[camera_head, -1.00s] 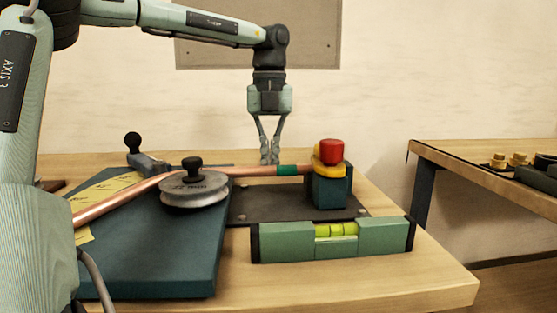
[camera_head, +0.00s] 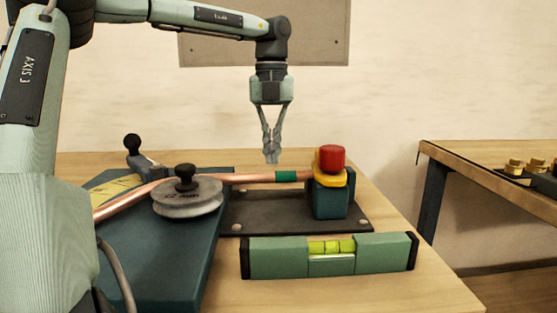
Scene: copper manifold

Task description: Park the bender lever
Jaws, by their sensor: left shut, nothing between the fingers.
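The bender lever (camera_head: 144,165) shows at the far left of the bench as a grey arm with a black ball knob at its end. It lies behind the bender's grey wheel (camera_head: 188,202), which has a black knob on top and sits on a dark teal plate (camera_head: 165,270). A copper tube (camera_head: 240,179) with a green band runs past the wheel to a teal clamp block (camera_head: 332,200) with a yellow part and a red knob. My left gripper (camera_head: 272,160) is shut and empty, pointing down above and behind the tube. My right gripper is out of view.
A green spirit level (camera_head: 280,260) lies along the front of the wooden bench. A second bench (camera_head: 470,160) with brass fittings (camera_head: 514,166) stands at the right, across a gap. A grey board hangs on the wall behind my left arm. The bench's front right corner is clear.

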